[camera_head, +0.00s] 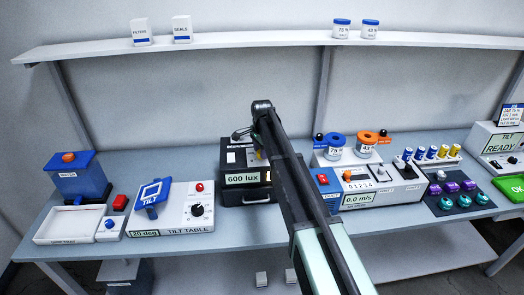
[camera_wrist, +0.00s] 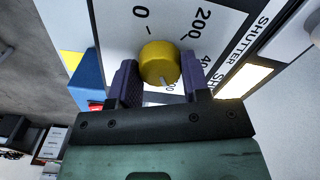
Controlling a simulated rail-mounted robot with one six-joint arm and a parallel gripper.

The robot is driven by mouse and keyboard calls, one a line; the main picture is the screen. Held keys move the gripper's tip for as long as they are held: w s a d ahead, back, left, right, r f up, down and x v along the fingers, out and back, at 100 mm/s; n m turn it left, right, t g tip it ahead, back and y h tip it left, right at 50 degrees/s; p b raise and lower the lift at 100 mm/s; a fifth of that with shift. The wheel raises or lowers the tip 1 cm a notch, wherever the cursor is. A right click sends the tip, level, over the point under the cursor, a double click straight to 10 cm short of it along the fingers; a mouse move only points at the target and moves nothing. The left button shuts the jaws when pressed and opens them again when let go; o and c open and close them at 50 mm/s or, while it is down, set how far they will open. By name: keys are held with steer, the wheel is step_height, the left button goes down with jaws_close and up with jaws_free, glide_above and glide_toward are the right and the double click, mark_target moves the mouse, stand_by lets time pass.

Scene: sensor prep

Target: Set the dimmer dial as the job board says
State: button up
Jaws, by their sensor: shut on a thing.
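The yellow dimmer dial (camera_wrist: 159,60) sits on a white face marked 0, 200, 400 and a number partly hidden by my gripper. My gripper (camera_wrist: 157,80) has its two fingers on either side of the dial. The dial's pale pointer line faces down toward the gripper, near the partly hidden number. In the head view the dark dimmer box (camera_head: 232,195) shows a display (camera_head: 242,179) reading 600 lux; my arm hides the dial there. The job board (camera_head: 511,114) stands at the far right; its top line seems to read JAR 75 %, the smaller lines are unclear.
A tilt table (camera_head: 172,212) stands left of the box. An air-speed unit (camera_head: 352,200) reading 0.0 m/s stands right. A lit SHUTTER window (camera_wrist: 243,80) is beside the dial. Jars, coloured cells and a green OK button (camera_head: 514,186) are farther right.

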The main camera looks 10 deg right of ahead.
steer(key=o, duration=0.9)
steer(key=shift+r, duration=0.1)
step_height(320, 180, up, 10)
steer(key=p, duration=1)
steer(key=shift+r+p, duration=0.25)
steer(key=shift+p, duration=0.1)
